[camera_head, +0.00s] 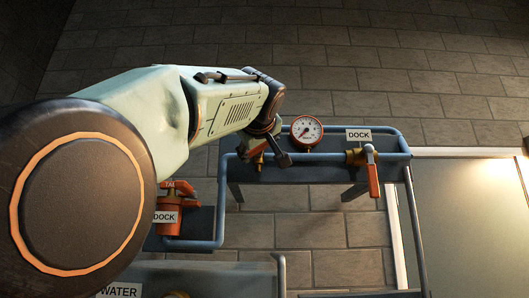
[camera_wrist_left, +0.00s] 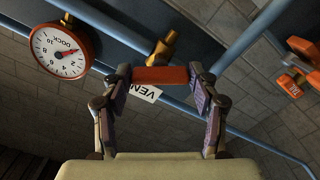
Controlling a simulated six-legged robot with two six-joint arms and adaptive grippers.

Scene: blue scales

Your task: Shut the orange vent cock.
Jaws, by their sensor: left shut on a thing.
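The orange vent cock handle (camera_wrist_left: 160,76) lies crosswise between the two fingertips of my left gripper (camera_wrist_left: 160,80) in the left wrist view. Its brass body (camera_wrist_left: 165,47) sits just behind it on the blue pipework. A white label reading "VEN" (camera_wrist_left: 145,92) shows under the handle, partly hidden. My left gripper is shut on the handle. In the head view my left gripper (camera_head: 278,150) reaches the pipe left of the gauge, and my wrist and fingers hide most of the cock. My right gripper is in neither view.
A round gauge (camera_head: 306,132) stands just right of my left gripper. Further right, a red lever (camera_head: 373,180) hangs down from a brass valve beneath a DOCK label (camera_head: 358,135). Blue pipes (camera_head: 220,200) run around the bench.

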